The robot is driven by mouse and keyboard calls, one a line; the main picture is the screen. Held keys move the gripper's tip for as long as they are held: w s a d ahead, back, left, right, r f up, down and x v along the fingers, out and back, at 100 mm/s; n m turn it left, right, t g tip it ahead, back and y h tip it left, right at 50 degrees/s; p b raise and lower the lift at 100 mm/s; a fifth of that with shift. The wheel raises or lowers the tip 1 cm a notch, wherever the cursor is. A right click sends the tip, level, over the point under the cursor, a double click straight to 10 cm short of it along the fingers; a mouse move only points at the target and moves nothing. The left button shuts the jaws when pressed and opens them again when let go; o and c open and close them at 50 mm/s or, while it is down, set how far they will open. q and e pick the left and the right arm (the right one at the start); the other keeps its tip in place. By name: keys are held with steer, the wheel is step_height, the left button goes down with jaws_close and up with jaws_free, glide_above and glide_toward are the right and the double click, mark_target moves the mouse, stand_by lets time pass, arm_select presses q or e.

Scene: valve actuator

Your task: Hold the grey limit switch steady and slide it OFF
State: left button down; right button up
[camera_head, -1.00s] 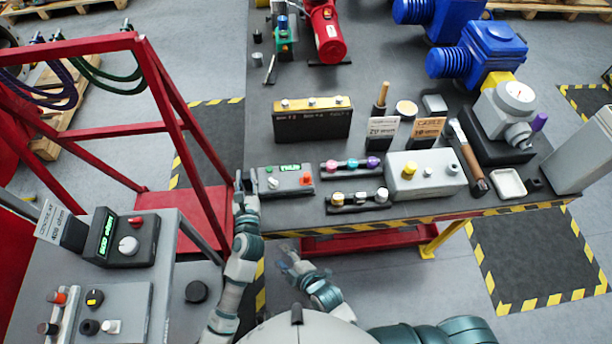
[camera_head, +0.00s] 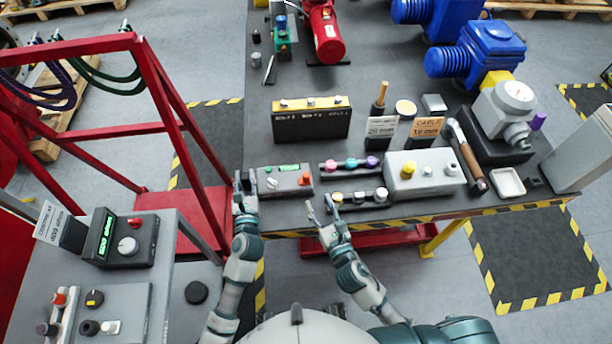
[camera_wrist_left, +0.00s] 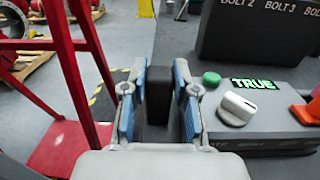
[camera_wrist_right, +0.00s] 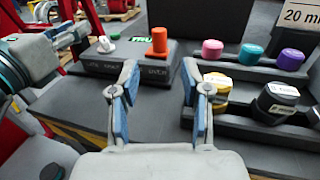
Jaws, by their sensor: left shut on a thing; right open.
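The grey limit switch box (camera_head: 285,181) sits at the table's front left corner. In the left wrist view the box (camera_wrist_left: 265,128) carries a green button (camera_wrist_left: 211,79), a white knob (camera_wrist_left: 237,106), an orange part (camera_wrist_left: 309,112) and a green display reading TRUE. My left gripper (camera_head: 244,183) is shut on the dark block (camera_wrist_left: 158,95) at the box's left end, one finger on each side. My right gripper (camera_head: 321,205) is open and empty, in front of the box's right side. In the right wrist view the orange part (camera_wrist_right: 159,42) stands upright, beyond the right gripper's fingers (camera_wrist_right: 157,85).
A rack of coloured knobs (camera_head: 349,165) and a second knob rack (camera_head: 358,197) stand right of the box. A black bolt box (camera_head: 312,124) stands behind. A red frame (camera_head: 165,85) is at left.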

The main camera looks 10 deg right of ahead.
mark_target(308, 180)
steer(key=x, duration=1)
steer(key=shift+w, duration=0.15)
jaws_close()
